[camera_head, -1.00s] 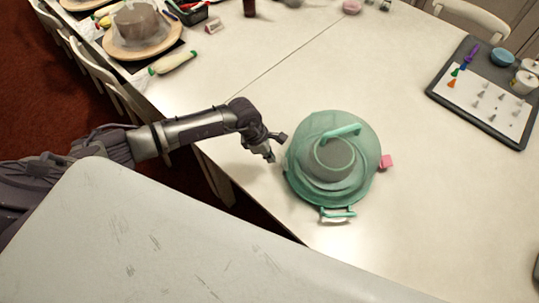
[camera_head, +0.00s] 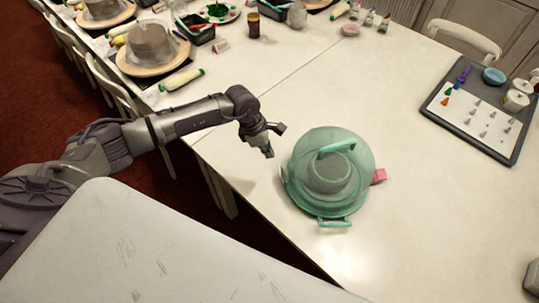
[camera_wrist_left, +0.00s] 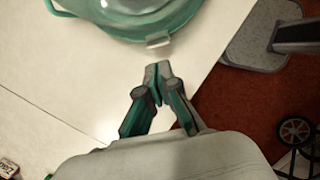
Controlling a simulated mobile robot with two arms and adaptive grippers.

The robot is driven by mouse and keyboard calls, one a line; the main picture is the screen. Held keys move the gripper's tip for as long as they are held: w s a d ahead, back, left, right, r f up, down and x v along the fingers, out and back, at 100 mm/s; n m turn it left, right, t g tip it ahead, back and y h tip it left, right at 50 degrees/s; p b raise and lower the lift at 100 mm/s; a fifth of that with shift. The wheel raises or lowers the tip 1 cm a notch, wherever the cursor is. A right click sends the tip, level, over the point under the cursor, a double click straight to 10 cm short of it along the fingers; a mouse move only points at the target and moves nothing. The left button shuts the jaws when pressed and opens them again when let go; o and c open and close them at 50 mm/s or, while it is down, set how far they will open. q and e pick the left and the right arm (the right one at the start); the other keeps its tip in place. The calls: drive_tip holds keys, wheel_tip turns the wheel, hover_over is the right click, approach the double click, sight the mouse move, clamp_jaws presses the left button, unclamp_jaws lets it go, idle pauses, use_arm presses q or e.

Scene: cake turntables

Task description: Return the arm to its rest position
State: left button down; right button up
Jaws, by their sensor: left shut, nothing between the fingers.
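My left gripper (camera_head: 268,151) is shut and empty, just left of the green cake carrier and apart from it. In the left wrist view the gripper (camera_wrist_left: 157,73) shows its fingertips together near the table edge. The green translucent cake carrier (camera_head: 358,165) has a handle on top and stands on the white table, with a grey round shape inside. Its clasp and rim (camera_wrist_left: 165,28) show at the top of the wrist view. My right gripper is not in view.
The white table (camera_head: 430,220) is clear to the right of the carrier. A pink block (camera_head: 380,176) sits beside it. A dark tray (camera_head: 500,150) with piping tips is at the right. Cakes on turntables (camera_head: 130,68) and a chair (camera_head: 465,38) stand farther back.

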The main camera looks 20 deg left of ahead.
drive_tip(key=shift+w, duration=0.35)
